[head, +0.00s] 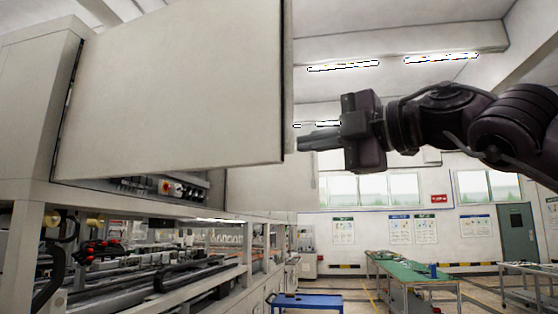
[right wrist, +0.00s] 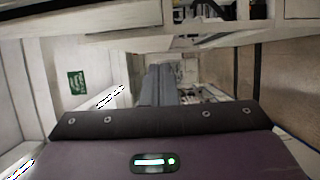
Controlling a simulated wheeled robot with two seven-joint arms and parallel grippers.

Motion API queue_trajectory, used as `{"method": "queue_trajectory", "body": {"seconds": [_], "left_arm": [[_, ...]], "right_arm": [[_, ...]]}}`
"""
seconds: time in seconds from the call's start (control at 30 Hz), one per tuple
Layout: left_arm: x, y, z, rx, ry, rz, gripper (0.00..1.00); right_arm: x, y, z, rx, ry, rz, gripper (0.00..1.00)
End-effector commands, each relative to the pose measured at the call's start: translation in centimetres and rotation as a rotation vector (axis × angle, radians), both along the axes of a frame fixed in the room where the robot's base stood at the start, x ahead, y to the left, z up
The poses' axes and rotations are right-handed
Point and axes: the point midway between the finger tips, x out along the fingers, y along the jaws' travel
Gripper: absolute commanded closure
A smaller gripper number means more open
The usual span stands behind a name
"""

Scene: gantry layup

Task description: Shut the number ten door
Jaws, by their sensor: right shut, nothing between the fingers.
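A large cream door (head: 175,90) stands open on the machine cabinet at the upper left in the head view. Its far vertical edge faces right, and no number can be read on it. My right gripper (head: 304,142) comes in from the right, with its shut, empty fingers just beside the door's right edge. I cannot tell whether the fingertips touch the door. In the right wrist view the grey fingers (right wrist: 158,86) are together, pointing away from the camera. My left gripper is not in view.
Under the door, the open cabinet shows switches (head: 165,188) and machinery with rails (head: 170,275). A second pale panel (head: 270,188) is behind the door. A blue cart (head: 306,302) and a green-topped table (head: 410,267) stand on the floor farther back.

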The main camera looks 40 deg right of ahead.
Motion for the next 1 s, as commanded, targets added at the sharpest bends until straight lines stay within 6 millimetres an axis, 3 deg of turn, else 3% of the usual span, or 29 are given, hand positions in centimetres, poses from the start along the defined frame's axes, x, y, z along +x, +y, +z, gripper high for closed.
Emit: {"method": "queue_trajectory", "body": {"seconds": [0.17,0.57,0.8,1.0], "left_arm": [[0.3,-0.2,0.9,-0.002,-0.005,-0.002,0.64],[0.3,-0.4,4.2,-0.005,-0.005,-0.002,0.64],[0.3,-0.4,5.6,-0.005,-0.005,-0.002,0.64],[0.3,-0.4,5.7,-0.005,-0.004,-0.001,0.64]], "right_arm": [[1.6,0.8,0.2,-0.007,0.007,-0.001,1.0],[9.6,3.1,0.3,-0.006,0.007,-0.001,1.0],[11.1,0.2,0.3,-0.005,0.002,-0.002,1.0],[11.4,-0.5,0.1,-0.004,0.001,-0.001,1.0]]}}
